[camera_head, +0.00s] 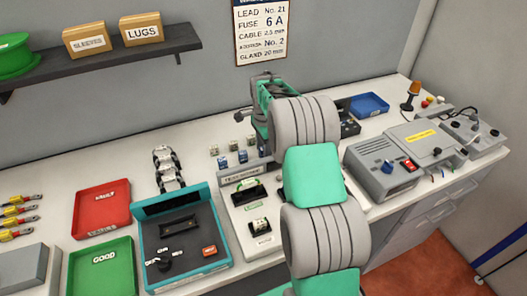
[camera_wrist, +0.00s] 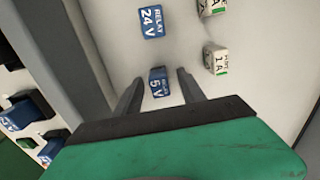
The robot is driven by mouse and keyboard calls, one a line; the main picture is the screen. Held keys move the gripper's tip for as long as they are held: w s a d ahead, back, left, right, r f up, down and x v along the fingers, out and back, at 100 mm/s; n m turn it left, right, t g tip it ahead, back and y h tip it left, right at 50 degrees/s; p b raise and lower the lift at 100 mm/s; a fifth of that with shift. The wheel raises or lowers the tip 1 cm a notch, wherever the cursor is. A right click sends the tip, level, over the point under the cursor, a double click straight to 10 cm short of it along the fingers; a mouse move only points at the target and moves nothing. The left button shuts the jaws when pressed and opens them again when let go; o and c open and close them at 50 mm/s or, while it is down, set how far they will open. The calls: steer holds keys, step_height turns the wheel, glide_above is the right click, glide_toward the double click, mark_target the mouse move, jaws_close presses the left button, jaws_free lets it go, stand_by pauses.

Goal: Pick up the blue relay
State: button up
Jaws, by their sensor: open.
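In the wrist view, a small blue relay marked RELAY 5 V (camera_wrist: 157,82) stands between the two dark fingers of my open gripper (camera_wrist: 160,77). I cannot tell whether either finger touches it. A second blue relay marked RELAY 24 V (camera_wrist: 151,22) stands beyond the fingertips. More blue parts (camera_wrist: 22,114) show at the left edge, partly cut off. My fingertips are hidden there behind my arm.
White fuse blocks marked 1 A (camera_wrist: 215,60) stand right of the relays. The bench also holds a teal-framed tester (camera_head: 185,235), a red tray (camera_head: 101,208), a green GOOD tray (camera_head: 102,268), a blue tray (camera_head: 369,105) and a grey machine (camera_head: 385,168).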

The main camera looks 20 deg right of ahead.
jaws_close()
stand_by(0.4)
steer(key=shift+r, duration=0.15)
